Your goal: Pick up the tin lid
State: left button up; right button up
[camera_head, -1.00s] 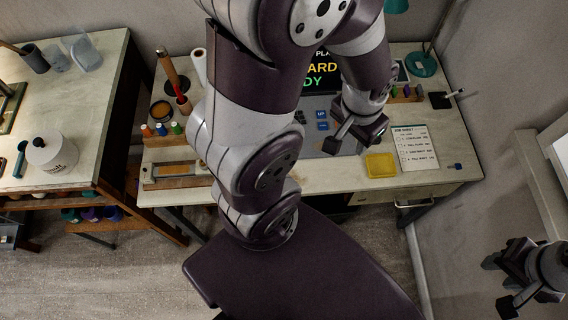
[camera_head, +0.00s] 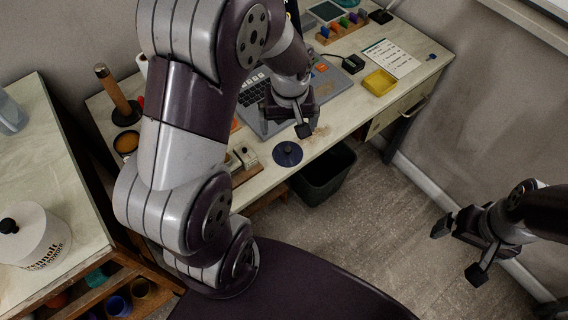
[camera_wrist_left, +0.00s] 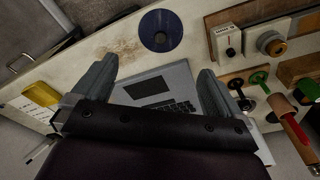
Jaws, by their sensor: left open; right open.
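A dark blue round disc with a small knob at its middle, which looks like the tin lid (camera_head: 287,153), lies flat near the front edge of the workbench (camera_head: 345,120). It also shows in the left wrist view (camera_wrist_left: 161,30), beyond my fingertips. My left gripper (camera_head: 291,122) is open and empty above the bench and laptop, just behind the lid in the head view. Its two spread fingers show in the left wrist view (camera_wrist_left: 155,85), with the laptop between them. My right gripper (camera_head: 459,252) is open and empty over the floor at the right.
A laptop (camera_head: 330,85) lies behind the lid, with a yellow tray (camera_head: 379,82) to its right. Small blocks (camera_head: 243,155) stand left of the lid. A dark bin (camera_head: 325,178) is below the bench edge. A white lidded tin (camera_head: 35,235) stands on the left table.

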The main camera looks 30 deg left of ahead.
aim_at(288, 149)
pick_arm(q)
notch_tip(288, 149, down, 10)
jog(key=shift+w+f+b, duration=0.15)
jog(key=shift+f+b, duration=0.05)
jog(key=shift+b, duration=0.5)
jog(key=c, duration=0.9)
